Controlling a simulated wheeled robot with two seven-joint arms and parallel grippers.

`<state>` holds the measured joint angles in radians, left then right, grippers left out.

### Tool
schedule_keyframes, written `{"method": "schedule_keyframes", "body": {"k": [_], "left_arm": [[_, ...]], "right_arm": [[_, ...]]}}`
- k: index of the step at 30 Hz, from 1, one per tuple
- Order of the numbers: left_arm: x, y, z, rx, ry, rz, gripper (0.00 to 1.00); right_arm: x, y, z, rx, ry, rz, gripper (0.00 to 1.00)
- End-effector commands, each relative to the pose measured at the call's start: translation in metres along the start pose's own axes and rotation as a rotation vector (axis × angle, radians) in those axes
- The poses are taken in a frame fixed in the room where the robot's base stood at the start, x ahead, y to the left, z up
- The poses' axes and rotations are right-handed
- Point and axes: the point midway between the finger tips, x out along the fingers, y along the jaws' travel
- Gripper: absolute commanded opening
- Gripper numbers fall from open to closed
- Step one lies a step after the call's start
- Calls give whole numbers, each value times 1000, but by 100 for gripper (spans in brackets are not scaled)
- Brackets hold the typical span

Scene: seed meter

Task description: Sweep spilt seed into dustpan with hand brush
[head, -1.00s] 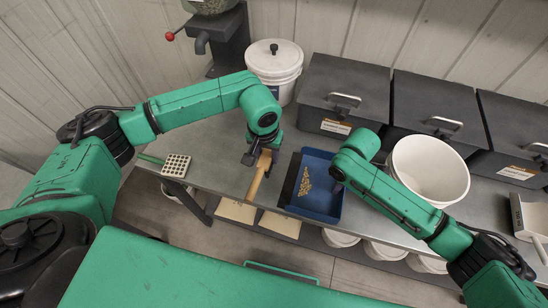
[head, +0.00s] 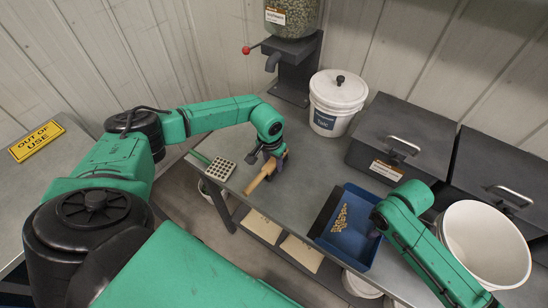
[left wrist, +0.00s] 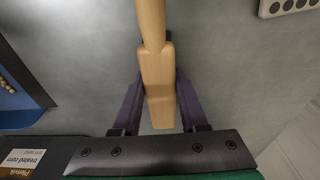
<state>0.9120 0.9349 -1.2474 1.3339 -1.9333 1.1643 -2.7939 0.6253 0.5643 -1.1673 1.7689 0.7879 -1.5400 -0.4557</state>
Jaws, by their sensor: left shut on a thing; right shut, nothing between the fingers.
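The hand brush (head: 262,176) has a pale wooden handle. My left gripper (head: 272,156) is shut on it, above the table left of the dustpan. In the left wrist view the brush (left wrist: 152,60) lies between the purple fingers of the left gripper (left wrist: 158,100); its bristles are not clearly visible. The blue dustpan (head: 352,258) lies on the table with a dark lip on its left side. Spilt seed (head: 341,217) shows as tan grains within the pan's outline. My right gripper (head: 374,233) is shut and empty at the pan's right side, partly hidden by its arm.
A perforated plate with a green handle (head: 219,169) lies at the table's left end. A lidded white bucket (head: 335,105) and dark bins (head: 400,130) stand behind. An open white bucket (head: 485,245) is at right. A seed hopper (head: 291,18) stands at the back.

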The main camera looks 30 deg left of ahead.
Motion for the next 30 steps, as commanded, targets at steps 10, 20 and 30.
{"method": "schedule_keyframes", "body": {"k": [10, 20, 30], "left_arm": [[-1, 39, 5, 3, 0, 2, 0], [-2, 74, 10, 4, 0, 2, 0], [-3, 109, 16, 3, 0, 2, 0]], "right_arm": [[0, 0, 0, 0, 0, 0, 0], [0, 0, 0, 0, 0, 0, 0], [0, 0, 0, 0, 0, 0, 0]]}}
